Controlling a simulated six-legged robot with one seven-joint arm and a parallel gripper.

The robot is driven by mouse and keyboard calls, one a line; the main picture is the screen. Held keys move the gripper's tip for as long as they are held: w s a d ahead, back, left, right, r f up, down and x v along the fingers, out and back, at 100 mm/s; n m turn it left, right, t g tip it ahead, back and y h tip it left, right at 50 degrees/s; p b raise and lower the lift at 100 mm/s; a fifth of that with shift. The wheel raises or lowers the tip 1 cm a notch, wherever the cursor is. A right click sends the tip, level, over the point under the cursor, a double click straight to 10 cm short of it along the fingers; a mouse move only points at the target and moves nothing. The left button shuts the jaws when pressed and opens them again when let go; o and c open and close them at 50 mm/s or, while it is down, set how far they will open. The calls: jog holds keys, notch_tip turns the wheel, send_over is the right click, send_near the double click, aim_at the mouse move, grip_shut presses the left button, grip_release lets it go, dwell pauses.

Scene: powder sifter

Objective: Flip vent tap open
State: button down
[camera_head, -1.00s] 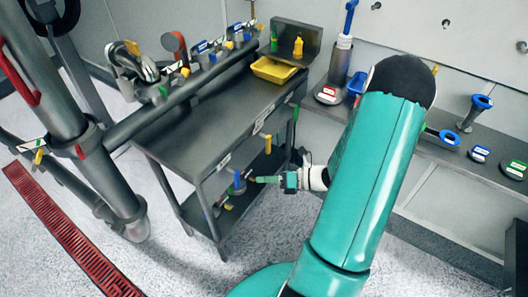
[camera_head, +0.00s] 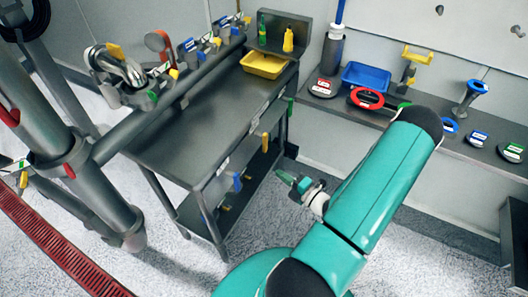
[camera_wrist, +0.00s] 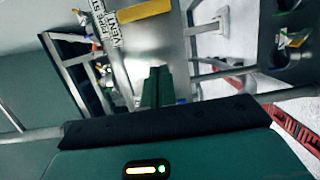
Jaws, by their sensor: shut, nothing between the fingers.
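In the wrist view a white label (camera_wrist: 108,28) reads "VENT", with a yellow bar-shaped part (camera_wrist: 145,10) beside it at the top edge. In the head view a yellow handle (camera_head: 265,142) hangs at the workbench's front edge, with a blue handle (camera_head: 237,182) to its left. I cannot tell for certain that the yellow handle is the vent tap. My gripper (camera_head: 287,179) is shut and empty, in front of the bench and apart from both handles. Its green fingers (camera_wrist: 157,88) point toward the labelled panel in the wrist view.
The grey workbench (camera_head: 190,135) has a yellow tray (camera_head: 264,65) at its back. A pipe with several coloured valves runs along its left. A wall shelf at right holds a blue bin (camera_head: 366,76) and a red ring (camera_head: 367,98). A red floor grate (camera_head: 60,245) lies at left.

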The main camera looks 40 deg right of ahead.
jog(key=w+d, duration=0.2)
jog(key=w, duration=0.9)
jog(key=shift+w+d, duration=0.15)
jog(key=shift+d, duration=0.25)
